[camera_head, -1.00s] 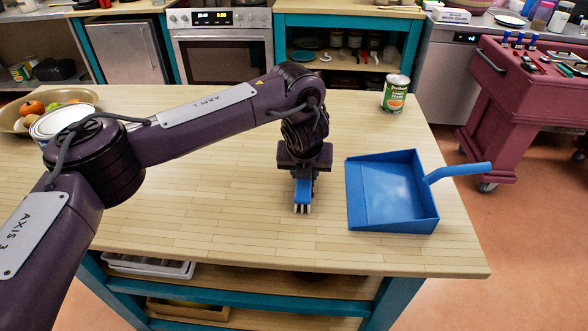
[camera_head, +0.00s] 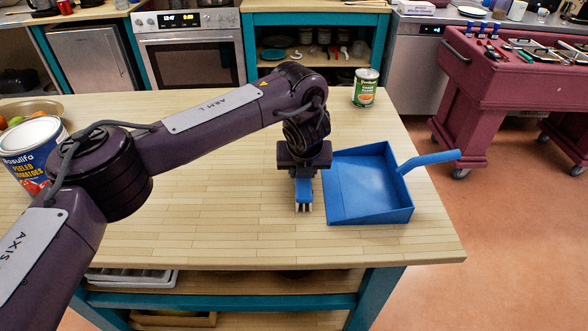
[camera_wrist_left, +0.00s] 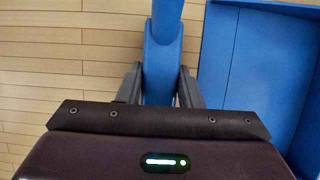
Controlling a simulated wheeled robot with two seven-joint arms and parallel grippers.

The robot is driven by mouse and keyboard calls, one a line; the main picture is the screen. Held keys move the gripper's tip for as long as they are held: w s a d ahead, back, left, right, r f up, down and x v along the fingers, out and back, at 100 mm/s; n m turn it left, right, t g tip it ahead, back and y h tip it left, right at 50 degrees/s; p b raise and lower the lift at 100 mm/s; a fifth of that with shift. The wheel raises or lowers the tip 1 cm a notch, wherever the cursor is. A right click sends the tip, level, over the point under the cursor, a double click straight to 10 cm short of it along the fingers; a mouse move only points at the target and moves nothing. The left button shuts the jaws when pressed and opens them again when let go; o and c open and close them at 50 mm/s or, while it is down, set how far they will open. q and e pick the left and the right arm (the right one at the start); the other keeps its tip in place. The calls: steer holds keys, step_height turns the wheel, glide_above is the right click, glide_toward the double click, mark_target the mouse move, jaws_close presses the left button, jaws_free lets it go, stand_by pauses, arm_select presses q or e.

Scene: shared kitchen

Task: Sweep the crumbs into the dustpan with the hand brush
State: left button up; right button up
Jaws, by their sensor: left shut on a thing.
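My left gripper (camera_head: 304,172) points down over the worktop, shut on the blue hand brush (camera_head: 304,190), whose pale bristles face down at the table. In the left wrist view the brush (camera_wrist_left: 163,50) sits between the two dark fingers (camera_wrist_left: 160,85). The blue dustpan (camera_head: 368,188) lies on the worktop just right of the brush, with its handle pointing right. The dustpan wall (camera_wrist_left: 212,60) shows close to the right finger, with a narrow gap to the brush. I can make out no crumbs in either view. My right gripper is not in view.
A green-labelled can (camera_head: 365,88) stands behind the dustpan. A large tomato tin (camera_head: 28,150) and a fruit bowl (camera_head: 48,108) are at the left, by my arm. The wooden worktop (camera_head: 220,215) is clear in front. A maroon cart (camera_head: 500,90) stands beyond its right edge.

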arm_select(q)
steer(key=shift+s+d, duration=0.1)
steer(key=shift+d, duration=2.15)
step_height(320, 180, up, 6)
steer(key=p, duration=0.4)
